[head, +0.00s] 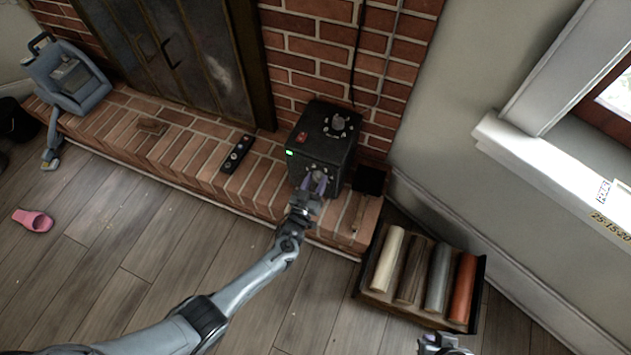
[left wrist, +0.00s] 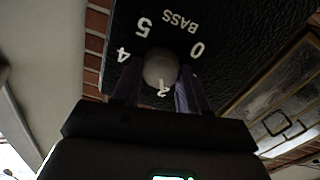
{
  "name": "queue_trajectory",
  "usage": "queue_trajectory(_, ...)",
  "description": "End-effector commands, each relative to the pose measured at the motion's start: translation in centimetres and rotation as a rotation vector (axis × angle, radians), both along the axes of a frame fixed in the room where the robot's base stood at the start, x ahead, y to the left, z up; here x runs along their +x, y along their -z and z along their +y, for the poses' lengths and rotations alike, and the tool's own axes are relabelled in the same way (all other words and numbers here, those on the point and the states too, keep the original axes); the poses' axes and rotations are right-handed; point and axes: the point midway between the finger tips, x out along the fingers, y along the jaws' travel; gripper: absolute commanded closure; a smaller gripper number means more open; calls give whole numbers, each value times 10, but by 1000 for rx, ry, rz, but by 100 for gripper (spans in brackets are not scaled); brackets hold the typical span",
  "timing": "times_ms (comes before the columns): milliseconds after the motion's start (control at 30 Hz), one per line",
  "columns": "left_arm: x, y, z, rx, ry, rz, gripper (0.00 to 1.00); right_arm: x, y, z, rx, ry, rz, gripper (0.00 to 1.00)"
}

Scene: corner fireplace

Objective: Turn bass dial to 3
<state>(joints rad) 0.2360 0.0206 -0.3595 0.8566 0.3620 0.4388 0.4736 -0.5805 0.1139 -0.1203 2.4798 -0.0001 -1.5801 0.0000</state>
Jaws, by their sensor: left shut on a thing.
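A black speaker box (head: 310,118) stands on the brick hearth. In the left wrist view its face carries a round grey bass dial (left wrist: 160,67) under the upside-down label BASS (left wrist: 178,22). The figures 0, 5 and 4 show around the dial; a white mark at its near edge is too small to read surely. My left gripper (head: 314,184) is shut on the bass dial, one finger on each side; it also shows in the left wrist view (left wrist: 158,95). The gripper hides the lower part of the scale. My right gripper (head: 443,344) shows only partly at the bottom edge.
A larger knob (head: 338,122) and a red switch (head: 303,137) are on the box's top. A black remote-like object (head: 237,154) lies on the hearth to the left. A rack (head: 407,315) of coloured rolls stands on the floor at right. The wooden floor at left is mostly clear.

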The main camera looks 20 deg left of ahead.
Motion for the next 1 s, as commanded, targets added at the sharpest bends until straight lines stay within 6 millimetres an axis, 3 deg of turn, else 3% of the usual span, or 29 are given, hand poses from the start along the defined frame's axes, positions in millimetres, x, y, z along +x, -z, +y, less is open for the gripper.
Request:
queue_trajectory(367, 0, 0, -1, 128, 1, -3, 87, 0, -2, -3, -11, -7, -1, 100)
queue_trajectory(1000, 0, 0, -2, 687, 1, -14, 87, 0, -6, -1, -3, -2, -1, 100)
